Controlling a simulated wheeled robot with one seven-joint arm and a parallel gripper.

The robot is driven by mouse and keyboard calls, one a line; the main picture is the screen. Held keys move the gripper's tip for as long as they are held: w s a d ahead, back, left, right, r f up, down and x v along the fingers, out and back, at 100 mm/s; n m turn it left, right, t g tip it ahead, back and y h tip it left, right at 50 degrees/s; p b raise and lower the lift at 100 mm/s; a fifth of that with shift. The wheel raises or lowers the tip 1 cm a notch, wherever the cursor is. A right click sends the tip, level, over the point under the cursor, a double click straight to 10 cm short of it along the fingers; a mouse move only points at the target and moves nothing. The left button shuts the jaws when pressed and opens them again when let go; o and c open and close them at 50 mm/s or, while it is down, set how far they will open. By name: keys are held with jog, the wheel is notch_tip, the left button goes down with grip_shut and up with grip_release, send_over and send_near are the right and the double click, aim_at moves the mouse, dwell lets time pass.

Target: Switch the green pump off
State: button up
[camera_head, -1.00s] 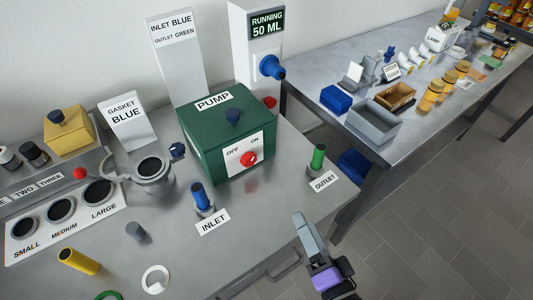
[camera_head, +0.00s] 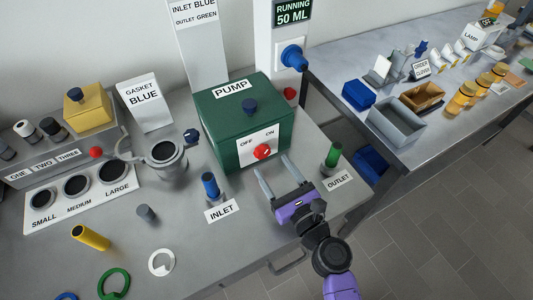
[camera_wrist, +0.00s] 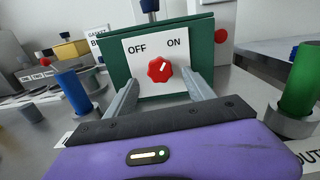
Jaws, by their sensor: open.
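The green pump (camera_head: 225,115) stands on the steel bench, with a white plate marked OFF on the left and ON on the right. Its red knob (camera_head: 262,152) sits on that plate; in the wrist view the knob (camera_wrist: 160,69) has a pale mark tilted up and right, toward ON. My gripper (camera_head: 272,170) is open and empty in front of the plate. In the wrist view its two fingers (camera_wrist: 158,88) reach forward on either side of the knob, still apart from it as far as I can tell.
The blue inlet post (camera_head: 210,186) stands left of my gripper and the green outlet post (camera_head: 333,154) right of it. A clamp ring fitting (camera_head: 166,160) stands left of the pump. A RUNNING 50 ML display (camera_head: 292,13) rises behind.

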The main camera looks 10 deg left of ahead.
aim_at(263, 155)
jog(key=shift+x, duration=2.7)
grip_shut()
jog(key=shift+n, duration=0.3)
jog(key=n+b, duration=0.3)
jog(key=n, duration=0.3)
jog(key=shift+s+f, duration=0.1)
jog(key=shift+f, duration=0.05)
jog(key=n+b, duration=0.2)
jog(key=n, duration=0.2)
jog(key=shift+a+n+b, duration=0.1)
jog(key=shift+n+b, duration=0.8)
jog(key=shift+n, duration=0.8)
